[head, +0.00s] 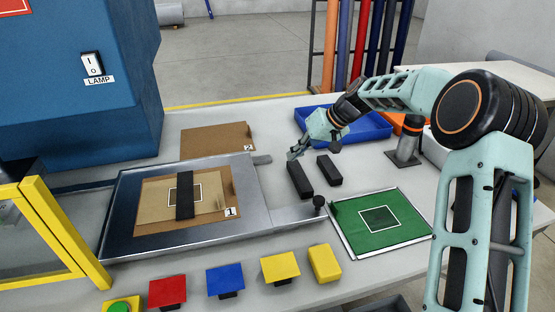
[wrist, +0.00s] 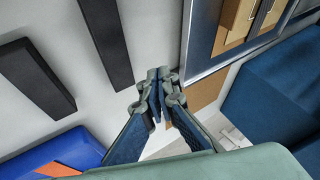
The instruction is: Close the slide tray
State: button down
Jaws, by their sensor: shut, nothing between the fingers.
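The slide tray (head: 254,200) is a flat metal tray standing out on the table, to the right of the yellow frame and in front of the blue machine. A brown board marked 1 (head: 212,222) lies on it with a black bar (head: 185,195) across. A metal arm runs from the tray's right side to an upright black knob (head: 319,202). My gripper (head: 292,156) is shut and empty, beyond the knob and right of the tray, apart from it. In the wrist view, my gripper (wrist: 160,76) is beside the tray's edge (wrist: 250,54).
Two black bars (head: 300,180) lie on the table near my gripper. A blue bin (head: 365,127) stands behind. A green board (head: 400,218) lies right of the knob. Coloured blocks (head: 225,281) line the front. The blue machine (head: 75,90) and yellow frame (head: 55,230) bound the left.

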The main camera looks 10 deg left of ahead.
aim_at(200, 183)
jog(key=x, duration=0.5)
jog(key=p+x, duration=0.1)
jog(key=x, duration=0.3)
jog(key=shift+s+a+f, duration=0.2)
jog(key=shift+a, duration=0.2)
jog(key=shift+s+a+r+p, duration=0.1)
jog(key=shift+s+a+p, duration=0.2)
jog(key=shift+a, duration=0.2)
jog(key=shift+s+a+p, duration=0.2)
jog(key=shift+a+p, duration=0.05)
jog(key=shift+a, duration=0.25)
jog(key=shift+s+a, duration=0.25)
jog(key=shift+a, duration=0.25)
